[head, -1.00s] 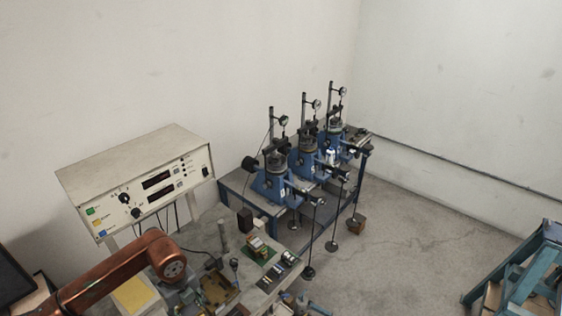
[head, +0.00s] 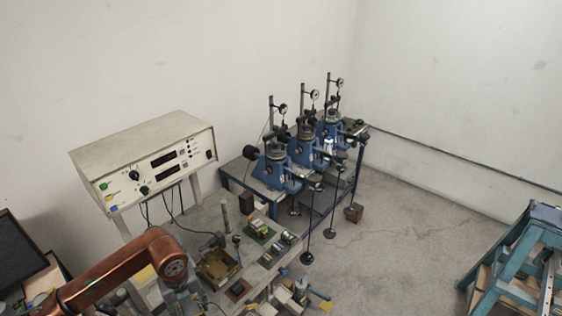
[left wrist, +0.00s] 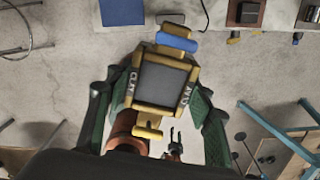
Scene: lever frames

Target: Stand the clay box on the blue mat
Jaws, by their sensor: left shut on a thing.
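The clay box (left wrist: 162,84) is in the left wrist view. It has yellow edges, a dark grey face towards the camera and the lettering CLAY on two opposite sides. My left gripper (left wrist: 158,92) is shut on it, with one dark green finger against each lettered side. The box is clear of the grey floor seen behind it. A flat blue piece (left wrist: 122,12) at the upper left edge may be the mat, but it is cut off and I cannot tell. In the head view my left arm bends downward and its gripper is out of sight.
A grey bench (head: 212,216) holds a brass-coloured tray (head: 218,268), a green board (head: 262,230) and other small items. A white instrument panel (head: 150,165) stands behind it. Blue lever frames (head: 275,172) with hanging weights stand beyond. A blue-green frame (head: 520,260) is at right.

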